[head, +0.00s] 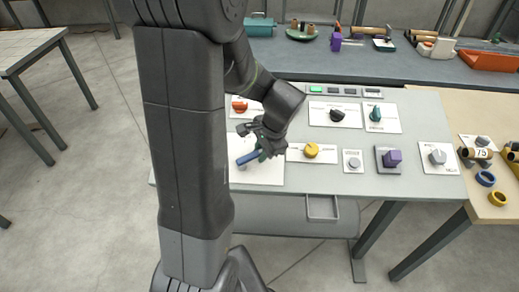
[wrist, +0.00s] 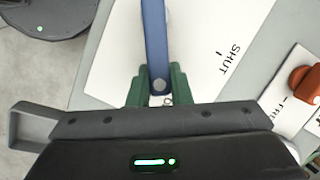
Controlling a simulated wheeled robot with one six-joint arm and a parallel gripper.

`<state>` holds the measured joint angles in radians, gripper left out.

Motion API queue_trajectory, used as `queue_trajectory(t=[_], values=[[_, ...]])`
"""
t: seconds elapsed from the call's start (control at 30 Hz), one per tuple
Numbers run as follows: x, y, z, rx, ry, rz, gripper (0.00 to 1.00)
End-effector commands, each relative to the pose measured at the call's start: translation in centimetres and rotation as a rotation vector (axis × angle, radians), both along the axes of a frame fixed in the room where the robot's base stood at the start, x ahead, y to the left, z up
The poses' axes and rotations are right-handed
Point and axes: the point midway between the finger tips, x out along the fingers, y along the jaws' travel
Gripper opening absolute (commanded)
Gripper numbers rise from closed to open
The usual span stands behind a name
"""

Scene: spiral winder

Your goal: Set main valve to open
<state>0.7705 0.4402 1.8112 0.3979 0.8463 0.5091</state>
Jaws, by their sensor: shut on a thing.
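The main valve is a blue lever (head: 248,157) on a white plate (head: 262,178) at the left of the grey panel table. In the wrist view the blue lever (wrist: 156,45) runs from the top edge down to my gripper. My gripper (head: 264,152) is shut on the lever's end; its green fingertips (wrist: 157,88) lie on either side of it. The word SHUT (wrist: 230,60) and a tick mark are printed on the plate to the right of the lever. The lever points away from that tick. No open mark is readable, and my gripper hides part of the plate.
Close by are an orange knob (head: 240,105), also in the wrist view (wrist: 306,84), and a yellow knob (head: 311,150). Black (head: 337,115), teal (head: 376,114) and purple (head: 392,158) controls sit farther right. A back bench (head: 350,65) holds several objects.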

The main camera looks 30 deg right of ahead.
Motion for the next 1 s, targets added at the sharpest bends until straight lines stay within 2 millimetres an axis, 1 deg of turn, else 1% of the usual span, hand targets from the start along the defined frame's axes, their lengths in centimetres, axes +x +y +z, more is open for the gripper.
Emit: queue_trajectory(t=[0.57,0.6,0.67,0.7,1.0], values=[[-0.21,-0.05,-0.02,0.007,-0.006,-0.034,0.00],[-0.21,-0.05,-0.02,0.008,-0.006,-0.033,0.24],[-0.21,-0.05,-0.03,0.008,-0.006,-0.032,0.36],[-0.21,-0.04,-0.03,0.008,-0.006,-0.032,0.40],[-0.23,-0.06,0.11,0.007,-0.006,-0.030,0.40]])
